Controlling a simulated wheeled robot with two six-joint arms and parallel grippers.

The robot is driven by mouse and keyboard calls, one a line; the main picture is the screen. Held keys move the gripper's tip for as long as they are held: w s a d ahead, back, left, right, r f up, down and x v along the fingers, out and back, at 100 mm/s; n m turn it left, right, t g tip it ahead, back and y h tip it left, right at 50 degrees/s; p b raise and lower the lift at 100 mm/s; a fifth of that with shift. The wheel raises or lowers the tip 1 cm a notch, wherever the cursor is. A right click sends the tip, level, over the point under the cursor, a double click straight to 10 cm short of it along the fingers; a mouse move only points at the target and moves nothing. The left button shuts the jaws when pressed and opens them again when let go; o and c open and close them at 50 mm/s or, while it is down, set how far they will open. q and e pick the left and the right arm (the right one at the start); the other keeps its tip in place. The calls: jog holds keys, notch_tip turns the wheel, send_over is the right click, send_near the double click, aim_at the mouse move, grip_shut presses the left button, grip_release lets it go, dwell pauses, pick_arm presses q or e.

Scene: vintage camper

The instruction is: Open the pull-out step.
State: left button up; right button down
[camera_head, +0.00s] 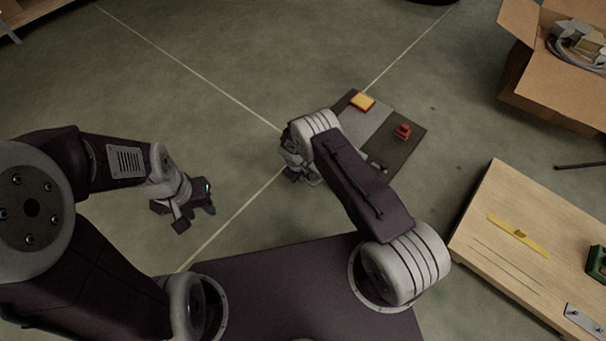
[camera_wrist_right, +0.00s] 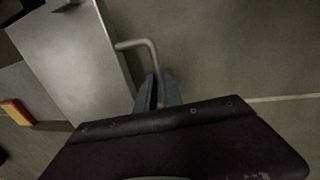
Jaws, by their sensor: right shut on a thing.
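The pull-out step is a light grey metal panel (camera_head: 372,133) in a low dark unit (camera_head: 400,155), seen at centre right in the head view. In the right wrist view the panel (camera_wrist_right: 72,58) is at the left, with a thin bar handle (camera_wrist_right: 148,44) along its edge. My right gripper (camera_wrist_right: 160,92) is shut on the handle. In the head view my right gripper (camera_head: 293,176) is mostly hidden under its own wrist, beside the step. My left gripper (camera_head: 196,212) is open and empty above the floor, well left of the step.
A yellow-orange block (camera_head: 361,101) and a red object (camera_head: 402,131) sit on the unit. A wooden board (camera_head: 500,235) with a yellow strip and tools is at the right. A cardboard box (camera_head: 540,95) stands at the upper right. The floor left of the step is clear.

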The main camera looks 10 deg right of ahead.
jog(key=shift+s+a, duration=0.1)
jog(key=shift+a, duration=0.05)
jog(key=c, duration=1.5)
grip_release()
jog(key=shift+r, duration=0.1)
notch_tip(320, 180, up, 9)
jog(key=s+a+p, duration=0.1)
jog(key=p, duration=0.5)
jog(key=shift+a, duration=0.2)
